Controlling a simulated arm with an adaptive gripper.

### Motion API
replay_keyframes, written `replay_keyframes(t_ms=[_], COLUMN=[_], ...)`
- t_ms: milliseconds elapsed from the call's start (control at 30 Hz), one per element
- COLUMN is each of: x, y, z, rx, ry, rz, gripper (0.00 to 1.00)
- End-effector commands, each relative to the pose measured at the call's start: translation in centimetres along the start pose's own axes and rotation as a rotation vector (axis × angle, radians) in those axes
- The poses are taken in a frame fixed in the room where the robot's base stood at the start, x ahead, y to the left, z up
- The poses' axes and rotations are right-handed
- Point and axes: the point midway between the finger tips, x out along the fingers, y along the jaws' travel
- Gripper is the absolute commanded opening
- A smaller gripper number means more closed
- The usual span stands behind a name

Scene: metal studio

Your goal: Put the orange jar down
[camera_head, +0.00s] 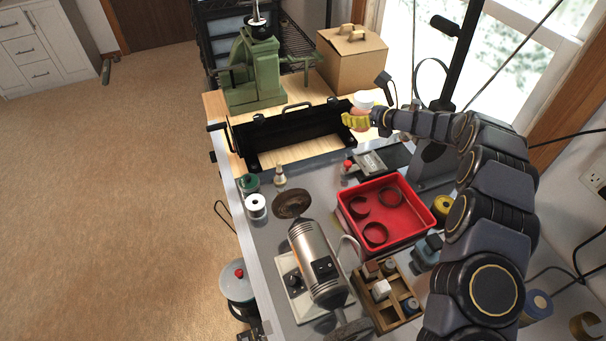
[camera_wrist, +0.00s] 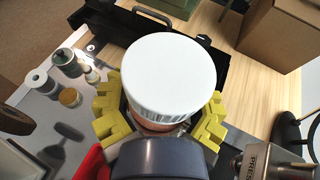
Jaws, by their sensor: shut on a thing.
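The orange jar has a ribbed white lid (camera_head: 363,98) that shows above my gripper in the head view. In the wrist view the lid (camera_wrist: 170,75) fills the middle, with a thin strip of orange body under it. My gripper (camera_head: 356,120) has yellow fingers, shut around the jar's body. In the wrist view the fingers of my gripper (camera_wrist: 160,120) lie on both sides of the jar. The jar looks upright, near the right end of the black metal frame. Its bottom is hidden, so I cannot tell its height above the surface.
The black metal frame (camera_head: 290,133) lies by the wooden worktop. A green press (camera_head: 252,75) and cardboard box (camera_head: 351,62) stand behind. The red tray (camera_head: 410,221), bench grinder (camera_head: 318,262), wooden organizer (camera_head: 388,307) and small bottles crowd the metal bench. Some bare wood shows before the box.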

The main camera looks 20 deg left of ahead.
Motion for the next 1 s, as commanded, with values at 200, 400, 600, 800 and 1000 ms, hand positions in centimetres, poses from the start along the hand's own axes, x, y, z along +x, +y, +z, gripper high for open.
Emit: replay_keyframes(t_ms=[200,400,600,800,1000], x=[7.7,11.0,12.1,13.4,14.1], y=[5.5,9.4,10.4,10.4,10.3], z=[-2.4,-3.3,-4.6,-7.8,-9.4], rx=[-0.075,-0.115,-0.123,-0.124,-0.125], ry=[-0.007,-0.015,-0.017,-0.016,-0.018], rz=[0.203,0.314,0.34,0.337,0.336], gripper=[0.14,0.14,0.14,0.14,0.14])
